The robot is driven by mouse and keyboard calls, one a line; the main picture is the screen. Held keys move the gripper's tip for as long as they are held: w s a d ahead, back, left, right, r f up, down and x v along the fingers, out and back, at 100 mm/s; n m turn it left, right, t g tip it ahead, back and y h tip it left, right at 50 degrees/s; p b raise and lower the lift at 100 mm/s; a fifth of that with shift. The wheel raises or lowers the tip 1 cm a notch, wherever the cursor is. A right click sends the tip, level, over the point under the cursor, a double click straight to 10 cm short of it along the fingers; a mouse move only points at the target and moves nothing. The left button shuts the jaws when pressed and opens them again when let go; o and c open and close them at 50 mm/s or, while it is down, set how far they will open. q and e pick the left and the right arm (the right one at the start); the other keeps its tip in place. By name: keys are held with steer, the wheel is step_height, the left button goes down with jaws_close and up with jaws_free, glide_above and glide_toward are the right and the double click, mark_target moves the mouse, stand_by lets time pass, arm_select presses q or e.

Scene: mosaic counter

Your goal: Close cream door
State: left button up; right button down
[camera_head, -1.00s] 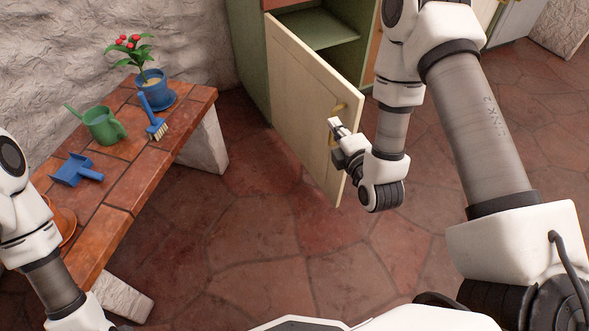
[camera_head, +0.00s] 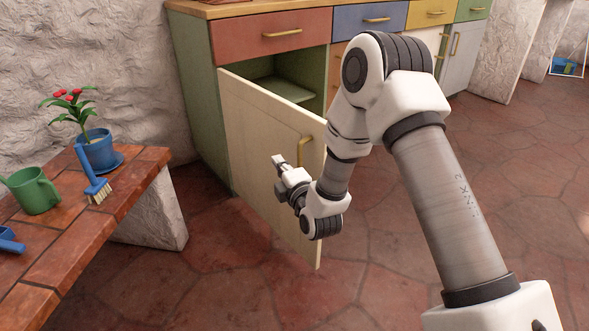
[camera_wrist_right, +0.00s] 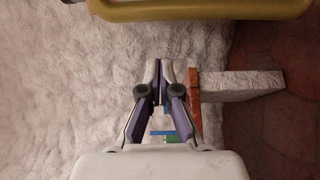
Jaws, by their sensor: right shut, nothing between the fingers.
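The cream door (camera_head: 250,130) hangs open in the head view, swung out from the green cabinet, with its face and brass handle (camera_head: 304,150) toward me. Behind it the shelf inside shows. My right gripper (camera_head: 278,160) is shut and empty. It overlaps the door's face just left of the handle; whether it touches the door I cannot tell. In the right wrist view the fingertips (camera_wrist_right: 158,66) are together, and a yellowish bar, probably the handle (camera_wrist_right: 200,11), crosses the top. My left gripper is not in view.
A tiled bench (camera_head: 110,215) stands at the left with a potted plant (camera_head: 97,150), a green watering can (camera_head: 35,190) and a blue brush (camera_head: 96,188). Drawers with brass handles, including a red drawer (camera_head: 270,40), sit above the door. The stone floor (camera_head: 220,265) before it is clear.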

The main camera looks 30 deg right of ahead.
steer(key=d, duration=0.1)
steer(key=s+d+b, duration=0.1)
steer(key=d, duration=0.1)
steer(key=shift+d, duration=0.3)
steer(key=shift+d, duration=0.1)
